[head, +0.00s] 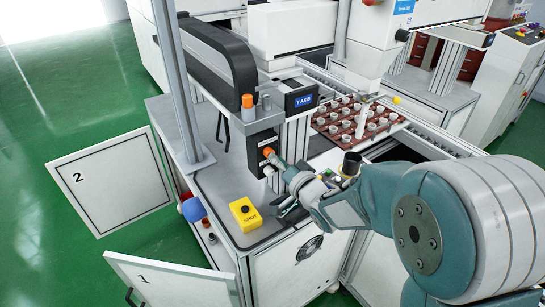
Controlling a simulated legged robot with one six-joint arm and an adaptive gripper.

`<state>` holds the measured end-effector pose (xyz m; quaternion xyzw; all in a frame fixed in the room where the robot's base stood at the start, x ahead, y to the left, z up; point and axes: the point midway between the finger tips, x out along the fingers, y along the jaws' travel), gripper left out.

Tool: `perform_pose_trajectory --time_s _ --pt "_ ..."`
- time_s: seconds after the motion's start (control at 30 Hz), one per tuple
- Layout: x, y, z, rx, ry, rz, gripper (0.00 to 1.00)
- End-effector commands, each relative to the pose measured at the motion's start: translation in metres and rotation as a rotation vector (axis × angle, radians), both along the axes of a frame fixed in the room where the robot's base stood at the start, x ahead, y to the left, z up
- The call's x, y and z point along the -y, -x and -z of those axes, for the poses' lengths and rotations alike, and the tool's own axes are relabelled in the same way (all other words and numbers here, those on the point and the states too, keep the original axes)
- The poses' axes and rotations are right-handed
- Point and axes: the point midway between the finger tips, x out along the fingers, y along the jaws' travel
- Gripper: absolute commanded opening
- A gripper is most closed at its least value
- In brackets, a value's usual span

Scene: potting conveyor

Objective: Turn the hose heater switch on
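A black box (257,150) on the white machine carries an orange round part (267,152) on its face. A smaller pale part (268,171) sits below it. I cannot read a label that marks either as the hose heater switch. My arm reaches in from the right.
A yellow box (246,214) with a dark button stands on the machine deck below the black box. A brown tray (350,136) of several pots lies behind my arm. A metal post (180,90) stands left.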

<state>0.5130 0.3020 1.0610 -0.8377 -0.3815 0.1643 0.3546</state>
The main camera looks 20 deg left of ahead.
Motion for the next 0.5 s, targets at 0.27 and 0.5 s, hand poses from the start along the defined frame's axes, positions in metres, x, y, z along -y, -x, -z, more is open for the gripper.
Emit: perform_pose_trajectory --time_s 0.27,0.5 --pt "0.045 0.039 0.000 0.002 0.001 0.000 0.50" --pt "0.070 0.063 0.001 0.000 0.003 -0.001 0.50"
